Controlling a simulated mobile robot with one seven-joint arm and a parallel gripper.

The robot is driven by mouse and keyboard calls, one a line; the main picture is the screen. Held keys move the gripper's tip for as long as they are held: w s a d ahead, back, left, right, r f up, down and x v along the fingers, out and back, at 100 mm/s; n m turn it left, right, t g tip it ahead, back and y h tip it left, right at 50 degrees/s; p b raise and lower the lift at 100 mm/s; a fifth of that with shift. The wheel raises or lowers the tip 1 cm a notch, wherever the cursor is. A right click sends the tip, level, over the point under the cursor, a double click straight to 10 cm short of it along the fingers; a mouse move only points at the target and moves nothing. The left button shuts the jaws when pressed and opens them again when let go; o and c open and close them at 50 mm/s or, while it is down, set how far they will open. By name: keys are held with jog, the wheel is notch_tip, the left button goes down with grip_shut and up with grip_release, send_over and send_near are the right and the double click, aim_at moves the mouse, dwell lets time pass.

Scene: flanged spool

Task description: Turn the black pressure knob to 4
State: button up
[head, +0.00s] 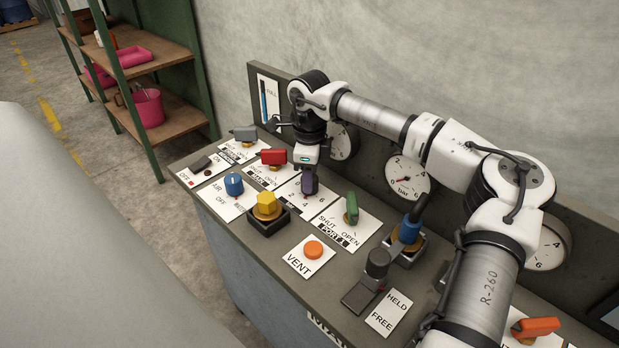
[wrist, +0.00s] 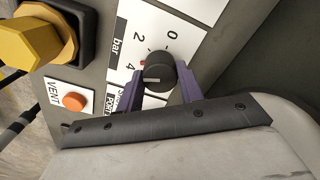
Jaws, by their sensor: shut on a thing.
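The black pressure knob (wrist: 158,76) sits between the two purple fingers of my gripper (wrist: 155,84) in the wrist view. My gripper is shut on it, one finger on each side. The knob stands on a white plate (wrist: 188,12) marked bar, with a scale of 0, 2, 4 and 6.
A yellow knob (head: 267,204) on a black box, a green handle (head: 352,207), a red handle (head: 273,157) and an orange VENT button (head: 313,250) surround the plate. A blue AIR knob (head: 233,184) is at left. Gauges (head: 408,177) line the back panel close behind my arm.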

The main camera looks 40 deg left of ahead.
jog(key=shift+n, duration=0.8)
jog(key=o, duration=1)
notch_tip(320, 180, up, 14)
jog(key=b, duration=0.2)
jog(key=shift+s+f, duration=0.1)
